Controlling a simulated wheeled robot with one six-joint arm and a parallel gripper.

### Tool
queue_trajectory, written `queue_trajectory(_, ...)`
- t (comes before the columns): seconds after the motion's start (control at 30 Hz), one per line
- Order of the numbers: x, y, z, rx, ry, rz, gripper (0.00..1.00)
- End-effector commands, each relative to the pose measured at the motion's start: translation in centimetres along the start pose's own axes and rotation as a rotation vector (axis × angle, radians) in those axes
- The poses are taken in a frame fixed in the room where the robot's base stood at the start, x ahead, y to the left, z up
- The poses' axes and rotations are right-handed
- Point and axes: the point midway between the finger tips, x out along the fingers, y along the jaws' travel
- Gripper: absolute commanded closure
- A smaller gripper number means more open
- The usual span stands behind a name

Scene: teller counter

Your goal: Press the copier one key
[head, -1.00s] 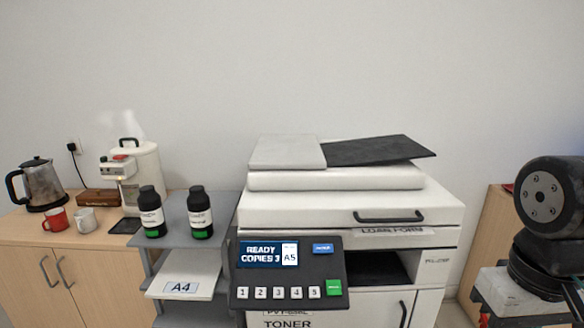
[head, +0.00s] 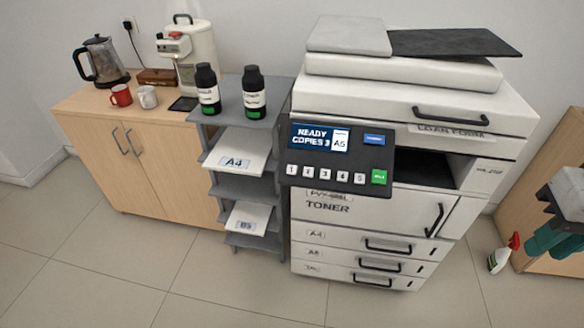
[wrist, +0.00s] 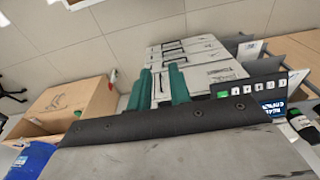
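The copier (head: 400,95) stands right of centre in the head view. Its dark control panel (head: 330,184) has a row of white number keys, with the one key (head: 292,170) at the left end. The display (head: 318,138) reads READY, COPIES 3, A5. In the wrist view the panel appears turned over, with the one key (wrist: 283,82) toward its right end. My gripper (wrist: 161,82) shows two teal fingers held apart with nothing between them. In the head view my gripper (head: 548,241) is at the right edge, well away from the panel.
A green key (head: 379,177) and a blue key (head: 374,139) share the panel. A grey shelf (head: 266,120) with toner bottles and paper stands left of the copier. A wooden cabinet holds a kettle and mugs. A spray bottle (head: 503,254) stands on the floor at right. Floor in front is clear.

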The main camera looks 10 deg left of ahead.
Motion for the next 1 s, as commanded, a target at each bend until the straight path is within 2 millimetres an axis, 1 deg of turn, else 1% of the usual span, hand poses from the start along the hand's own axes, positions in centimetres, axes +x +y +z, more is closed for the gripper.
queue_trajectory(0.47,0.0,0.0,0.0,0.0,0.0,0.0,0.8)
queue_trajectory(0.53,0.0,0.0,0.0,0.0,0.0,0.0,0.97)
queue_trajectory(0.57,0.0,0.0,0.0,0.0,0.0,0.0,1.0)
queue_trajectory(1.0,0.0,0.0,0.0,0.0,0.0,0.0,1.0)
